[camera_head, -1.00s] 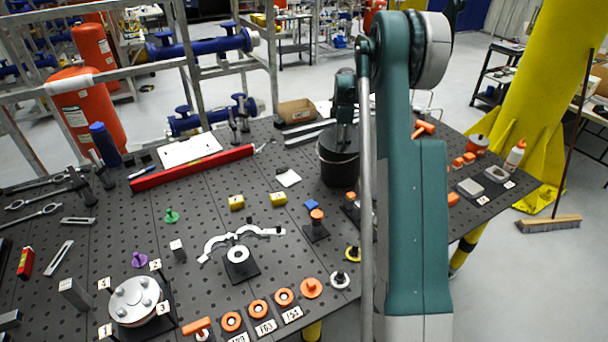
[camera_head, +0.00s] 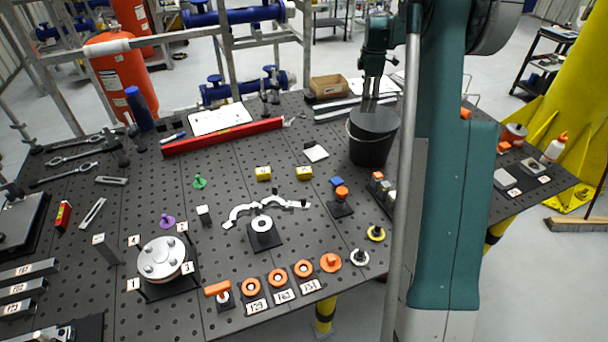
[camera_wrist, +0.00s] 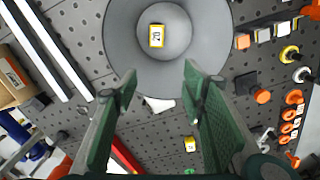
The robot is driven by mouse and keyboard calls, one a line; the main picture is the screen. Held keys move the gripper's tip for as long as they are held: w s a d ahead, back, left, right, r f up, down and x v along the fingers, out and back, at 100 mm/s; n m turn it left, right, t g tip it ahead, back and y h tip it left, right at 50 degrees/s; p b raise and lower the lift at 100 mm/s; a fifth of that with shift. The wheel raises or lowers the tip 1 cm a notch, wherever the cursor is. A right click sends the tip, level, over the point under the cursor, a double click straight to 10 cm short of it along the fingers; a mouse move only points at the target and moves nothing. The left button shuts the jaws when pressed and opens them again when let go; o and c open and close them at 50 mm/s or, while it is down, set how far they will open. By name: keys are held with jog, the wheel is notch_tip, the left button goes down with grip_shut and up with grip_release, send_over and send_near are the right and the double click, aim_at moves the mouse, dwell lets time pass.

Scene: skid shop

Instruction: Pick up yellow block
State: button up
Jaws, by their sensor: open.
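My gripper (camera_wrist: 158,80) is open and empty, its two green fingers spread apart. It hangs above the black bucket (camera_head: 372,150), and in the head view (camera_head: 377,85) its fingers are hard to make out. In the wrist view a yellow block with a white numbered label (camera_wrist: 156,36) lies inside the grey bucket (camera_wrist: 120,45), beyond the fingertips. Two more yellow blocks, a left one (camera_head: 263,173) and a right one (camera_head: 304,173), sit on the table left of the bucket. One yellow block on the table (camera_wrist: 190,144) shows between the fingers in the wrist view.
The dark perforated table (camera_head: 225,225) carries a silver clamp arm (camera_head: 242,212), orange rings (camera_head: 277,277), a blue block (camera_head: 337,183) and a red bar (camera_head: 222,138). A cardboard box (camera_head: 328,86) stands behind the bucket. Bare table lies around the two yellow blocks.

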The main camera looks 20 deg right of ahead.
jog(key=s+a+n, duration=0.1)
jog(key=a, duration=1.5)
jog(key=n+b, duration=0.1)
send_over(304, 170)
notch_tip(304, 170, down, 15)
jog(key=shift+f, duration=0.65)
jog(key=shift+f, duration=1.3)
jog(key=shift+f, duration=0.1)
jog(key=shift+d+f, duration=0.1)
jog(key=shift+f, duration=2.4)
